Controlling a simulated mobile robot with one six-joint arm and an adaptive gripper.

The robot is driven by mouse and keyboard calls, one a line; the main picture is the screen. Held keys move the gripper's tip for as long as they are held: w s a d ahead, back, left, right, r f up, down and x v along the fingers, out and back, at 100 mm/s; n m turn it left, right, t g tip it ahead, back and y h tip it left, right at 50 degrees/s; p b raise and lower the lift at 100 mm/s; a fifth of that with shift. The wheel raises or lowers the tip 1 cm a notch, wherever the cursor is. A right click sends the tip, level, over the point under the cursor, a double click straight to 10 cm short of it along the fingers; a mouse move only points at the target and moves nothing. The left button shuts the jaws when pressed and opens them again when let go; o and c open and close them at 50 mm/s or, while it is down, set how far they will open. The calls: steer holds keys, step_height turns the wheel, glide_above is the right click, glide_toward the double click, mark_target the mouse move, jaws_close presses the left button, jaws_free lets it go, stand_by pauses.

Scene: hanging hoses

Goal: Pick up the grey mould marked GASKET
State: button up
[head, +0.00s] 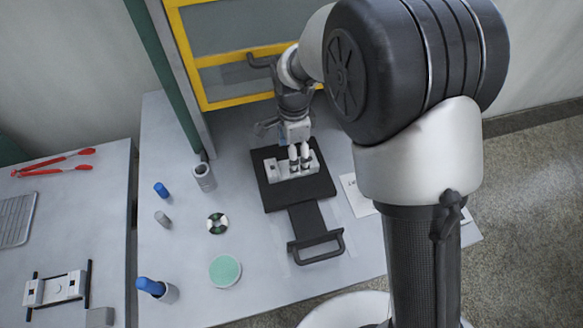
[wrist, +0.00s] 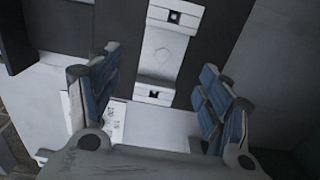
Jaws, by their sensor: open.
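A pale grey mould (head: 273,169) with a raised block at each end lies on a black sliding plate (head: 286,205) in the head view. In the wrist view the mould (wrist: 161,50) shows its two end blocks, each with a dark square hole. No GASKET lettering is readable on it. My gripper (head: 299,157) is over the mould, its fingers partly hiding it. In the wrist view my gripper (wrist: 161,73) is open and empty, with blue-padded fingers on either side of the mould's line. Whether the fingertips touch it, I cannot tell.
A similar pale mould (head: 56,288) with black rods lies on the left table. The black plate has a front handle (head: 318,246). A yellow-framed panel (head: 228,62) stands behind. Blue-capped items (head: 157,288) and a green disc (head: 225,270) sit left of the plate.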

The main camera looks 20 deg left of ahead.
mark_target(280, 172)
steer(key=f, duration=0.1)
steer(key=f+b, duration=0.1)
steer(key=f, duration=0.1)
steer(key=f+b, duration=0.1)
steer(key=f, duration=0.1)
steer(key=shift+a+f, duration=0.15)
steer(key=shift+a, duration=0.1)
steer(key=c, duration=1.5)
